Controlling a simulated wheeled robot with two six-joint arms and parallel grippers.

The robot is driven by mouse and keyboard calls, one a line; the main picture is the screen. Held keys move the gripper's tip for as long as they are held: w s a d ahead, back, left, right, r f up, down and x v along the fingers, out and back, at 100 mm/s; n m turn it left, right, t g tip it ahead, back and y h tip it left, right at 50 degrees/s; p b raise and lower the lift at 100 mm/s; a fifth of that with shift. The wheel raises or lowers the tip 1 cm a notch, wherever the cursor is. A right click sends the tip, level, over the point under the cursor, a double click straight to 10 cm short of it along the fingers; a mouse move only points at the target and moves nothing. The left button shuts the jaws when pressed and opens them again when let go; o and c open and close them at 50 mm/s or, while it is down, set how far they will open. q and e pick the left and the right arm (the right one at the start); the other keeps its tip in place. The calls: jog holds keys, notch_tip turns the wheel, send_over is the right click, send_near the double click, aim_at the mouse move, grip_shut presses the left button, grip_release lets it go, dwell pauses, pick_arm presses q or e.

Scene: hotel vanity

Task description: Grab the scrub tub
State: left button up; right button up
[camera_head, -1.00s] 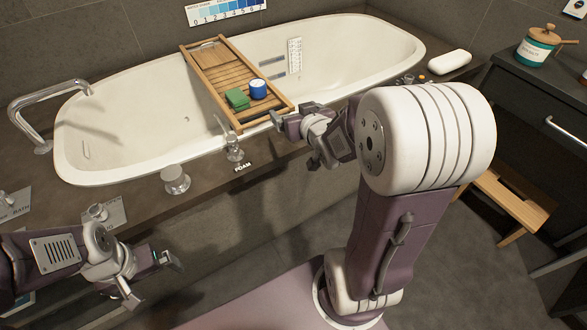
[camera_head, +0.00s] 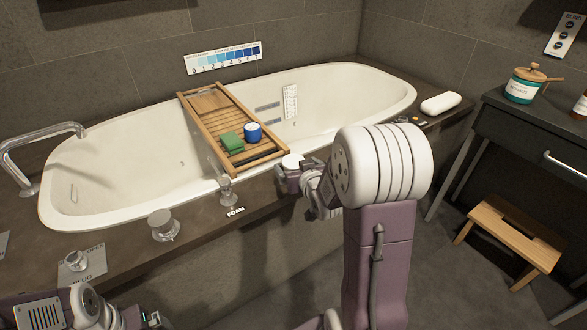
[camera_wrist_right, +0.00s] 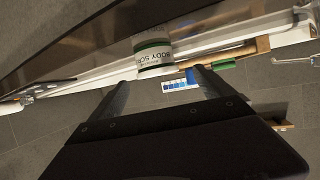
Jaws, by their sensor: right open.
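The scrub tub is a round jar with a green band and a white label, its "BODY SC…" lettering partly readable. In the right wrist view the scrub tub (camera_wrist_right: 154,58) appears just beyond the fingertips, across the gap between them. My right gripper (camera_wrist_right: 160,82) is open, and I see no finger closed on the tub. In the head view my right gripper (camera_head: 290,180) is at the bath's front ledge, beside a round white top (camera_head: 292,161) that looks like the tub's lid. My left gripper (camera_head: 152,319) is cut off at the bottom left edge; its jaws are unclear.
A wooden bath tray (camera_head: 215,105) spans the tub, holding a green block (camera_head: 231,142) and a blue container (camera_head: 252,132). A dark cabinet (camera_head: 530,130) and wooden stool (camera_head: 510,235) are at right.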

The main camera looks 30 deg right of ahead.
aim_at(295, 163)
jog(key=b+x, duration=0.1)
jog(key=x, duration=0.1)
jog(key=b+x, duration=0.1)
jog(key=x, duration=0.1)
jog(key=shift+w+d+f, duration=0.15)
jog(key=shift+d+f, duration=0.05)
jog(key=shift+f, duration=0.2)
jog(key=shift+w, duration=0.25)
jog(key=shift+r, duration=0.1)
jog(key=c, duration=1.6)
jog(key=shift+o, duration=0.2)
notch_tip(295, 163, up, 5)
jog(key=p, duration=0.3)
jog(key=s+d+r+p, duration=0.5)
jog(key=d+r+p, duration=0.1)
jog(key=d, duration=0.4)
jog(key=shift+s+d+p, duration=0.15)
jog(key=shift+d+p, duration=0.15)
jog(key=shift+p, duration=0.5)
